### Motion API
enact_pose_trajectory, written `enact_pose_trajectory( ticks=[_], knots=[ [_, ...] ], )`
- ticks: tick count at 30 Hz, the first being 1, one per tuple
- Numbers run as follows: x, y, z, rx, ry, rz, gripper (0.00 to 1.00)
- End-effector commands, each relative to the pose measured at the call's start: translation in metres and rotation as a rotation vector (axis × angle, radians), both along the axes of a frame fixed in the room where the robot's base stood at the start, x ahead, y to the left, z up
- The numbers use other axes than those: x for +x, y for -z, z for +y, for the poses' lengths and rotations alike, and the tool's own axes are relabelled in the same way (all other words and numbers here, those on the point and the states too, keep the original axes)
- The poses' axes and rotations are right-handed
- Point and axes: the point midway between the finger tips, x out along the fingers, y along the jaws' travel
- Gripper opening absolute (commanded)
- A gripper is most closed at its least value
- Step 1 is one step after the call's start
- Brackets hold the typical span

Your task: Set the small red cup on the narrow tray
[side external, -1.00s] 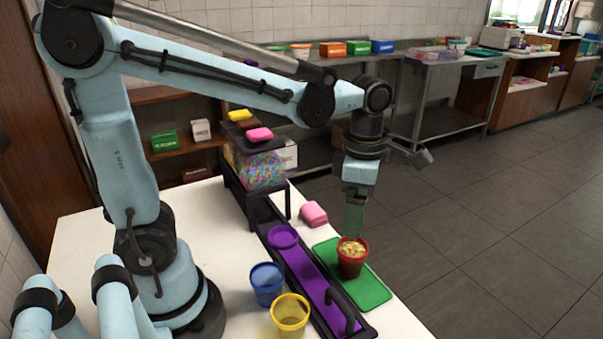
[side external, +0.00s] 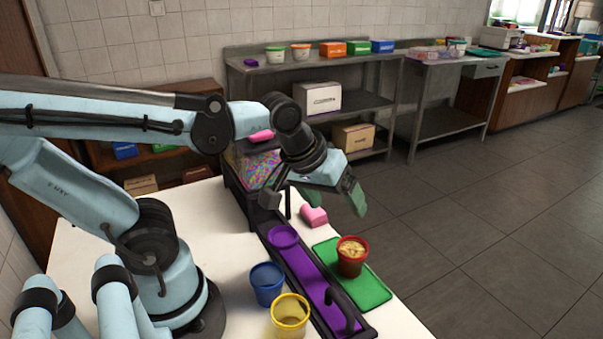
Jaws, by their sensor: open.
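The small red cup (side external: 352,262), with pale yellow bits showing at its top, stands upright on the flat, narrow green tray (side external: 372,292), towards the tray's middle. My gripper (side external: 335,206) is open and empty. It is apart from the cup, above and behind it in the side view, with its fingers tilted down to the right.
A purple strip (side external: 304,271) in a black frame with a handle runs alongside the green tray. A blue cup (side external: 267,290) and a yellow cup (side external: 290,318) stand left of it. A dispenser of colourful bits (side external: 259,167) stands at the back.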

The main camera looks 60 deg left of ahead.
Motion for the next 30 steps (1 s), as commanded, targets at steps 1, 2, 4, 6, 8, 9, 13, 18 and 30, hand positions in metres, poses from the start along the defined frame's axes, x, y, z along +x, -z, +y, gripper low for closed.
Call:
enact_pose_trajectory(
  ticks=[1, 2, 4, 6, 8, 9, 13, 18, 30],
  knots=[
    [-0.0025, 0.0014, 0.0019, 0.051, 0.087, -0.029, 0.88],
    [-0.0033, 0.0018, 0.0026, 0.083, 0.138, -0.044, 0.88],
    [-0.0046, 0.0026, 0.0041, 0.148, 0.241, -0.076, 0.88],
    [-0.0054, 0.0033, 0.0052, 0.201, 0.319, -0.099, 0.88],
    [-0.0057, 0.0036, 0.0058, 0.235, 0.365, -0.114, 0.88],
    [-0.0060, 0.0039, 0.0062, 0.251, 0.387, -0.120, 0.88],
    [-0.0059, 0.0038, 0.0065, 0.273, 0.418, -0.128, 0.88],
    [-0.0058, 0.0038, 0.0065, 0.273, 0.418, -0.127, 0.88],
    [-0.0059, 0.0038, 0.0064, 0.271, 0.417, -0.127, 0.88]
  ],
)
